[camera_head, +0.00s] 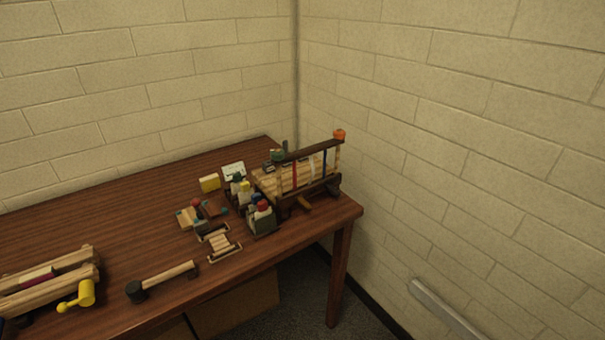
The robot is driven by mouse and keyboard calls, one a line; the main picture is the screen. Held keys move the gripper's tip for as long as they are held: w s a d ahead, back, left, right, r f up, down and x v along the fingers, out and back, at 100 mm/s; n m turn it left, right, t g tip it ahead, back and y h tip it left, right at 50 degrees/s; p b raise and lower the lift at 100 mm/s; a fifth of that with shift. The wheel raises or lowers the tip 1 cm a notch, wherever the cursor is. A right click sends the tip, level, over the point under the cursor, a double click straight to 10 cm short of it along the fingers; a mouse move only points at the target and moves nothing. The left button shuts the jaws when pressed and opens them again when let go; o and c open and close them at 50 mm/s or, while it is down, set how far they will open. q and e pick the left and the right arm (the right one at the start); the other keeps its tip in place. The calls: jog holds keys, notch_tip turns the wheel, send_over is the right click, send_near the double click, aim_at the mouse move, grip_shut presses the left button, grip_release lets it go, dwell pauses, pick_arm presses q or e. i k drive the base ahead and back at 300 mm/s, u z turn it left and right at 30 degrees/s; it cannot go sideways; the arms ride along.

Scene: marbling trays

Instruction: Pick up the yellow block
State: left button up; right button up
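A small yellow block (210,183) lies on the dark brown wooden table (130,215), left of a cluster of objects near the table's far right corner. Its top and front faces show, and nothing covers it. A white card-like piece stands close to its right. Neither of my grippers is in the head view, so I cannot see whether they are open or shut.
A wooden rack (300,170) and small containers crowd the right end. A mallet (160,281) lies near the front edge, with wooden bars (50,282) and a yellow tool (79,297) at left. The table left of the block is clear. Brick walls meet behind.

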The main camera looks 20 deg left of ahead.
aim_at(209, 183)
jog(key=u, duration=1.8)
